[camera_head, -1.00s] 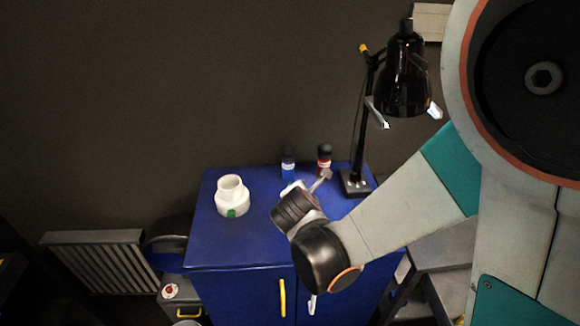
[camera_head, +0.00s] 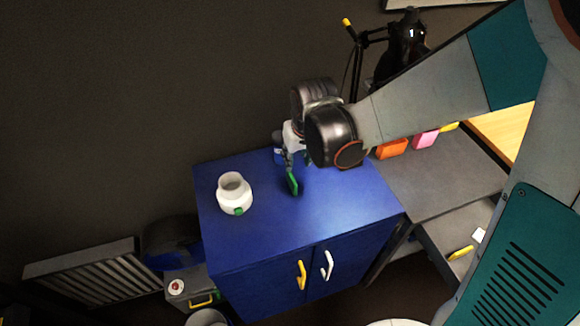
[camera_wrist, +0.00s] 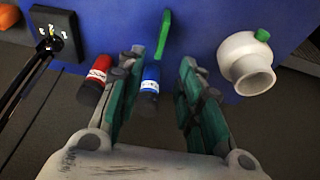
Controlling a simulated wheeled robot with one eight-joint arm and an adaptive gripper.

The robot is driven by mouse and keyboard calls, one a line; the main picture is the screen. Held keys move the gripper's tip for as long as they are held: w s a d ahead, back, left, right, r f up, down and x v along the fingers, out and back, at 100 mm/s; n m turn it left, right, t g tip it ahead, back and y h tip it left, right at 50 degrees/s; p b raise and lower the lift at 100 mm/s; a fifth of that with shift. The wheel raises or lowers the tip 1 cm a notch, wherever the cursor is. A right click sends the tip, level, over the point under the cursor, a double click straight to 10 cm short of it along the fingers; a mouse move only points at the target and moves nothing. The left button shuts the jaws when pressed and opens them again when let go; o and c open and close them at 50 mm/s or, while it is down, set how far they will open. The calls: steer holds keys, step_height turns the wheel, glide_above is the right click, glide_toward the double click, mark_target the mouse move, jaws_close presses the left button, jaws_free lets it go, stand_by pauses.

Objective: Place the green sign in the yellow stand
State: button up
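A small bright green piece (camera_head: 294,184), which looks like the green sign, is on top of the blue cabinet. The wrist view shows it edge-on as a narrow green strip (camera_wrist: 164,36), just beyond the gap between my fingertips. My gripper (camera_wrist: 162,62) is open, with its two teal fingers apart and nothing held between them. In the head view my gripper (camera_head: 289,160) points down above the cabinet, close to the green piece and partly hidden by my wrist. I cannot make out a yellow stand; a small yellow item (camera_head: 448,127) on the desk is partly hidden by my arm.
The blue cabinet (camera_head: 335,218) has clear room at its front. A white jar with a green knob (camera_head: 234,196) stands at left. In the wrist view, red (camera_wrist: 94,82) and blue (camera_wrist: 149,83) bottles are near my fingers. A black lamp (camera_head: 404,45) is behind my arm.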

steer(key=b, duration=0.5)
glide_above(292, 177)
steer(key=s, duration=0.1)
steer(key=f, duration=0.7)
steer(key=shift+d+f, duration=0.1)
steer(key=shift+d, duration=0.15)
steer(key=shift+s+b+x, duration=0.2)
steer(key=shift+b+x, duration=1.25)
steer(key=shift+x, duration=1.15)
jaws_close()
